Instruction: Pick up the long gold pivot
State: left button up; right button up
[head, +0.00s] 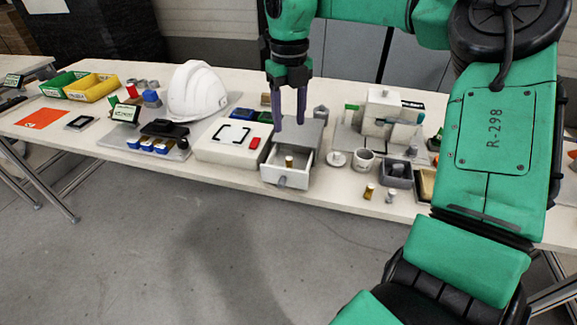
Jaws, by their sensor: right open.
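A gold pivot (289,162) stands upright in the open white drawer (283,181) of a small grey-topped unit. A second gold pivot (369,191) stands on the table near the front edge, to the right of the drawer. I cannot tell surely which of the two is the long one. My right gripper (289,125) points down above the drawer, its two dark fingers apart and nothing between them. The gold pivot in the drawer appears below the fingertips, with a gap. My left gripper does not show.
A silver pin (390,196) stands beside the second gold pivot. A white cup (363,160) and a small grey box (398,174) are close behind. A white box with a red button (254,143) stands left of the drawer. A white helmet (197,92) is farther left.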

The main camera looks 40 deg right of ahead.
aim_at(289, 158)
notch_tip(289, 158, down, 12)
jog(key=shift+f+p, duration=0.15)
jog(key=shift+p, duration=0.2)
jog(key=shift+s+a, duration=0.1)
grip_shut()
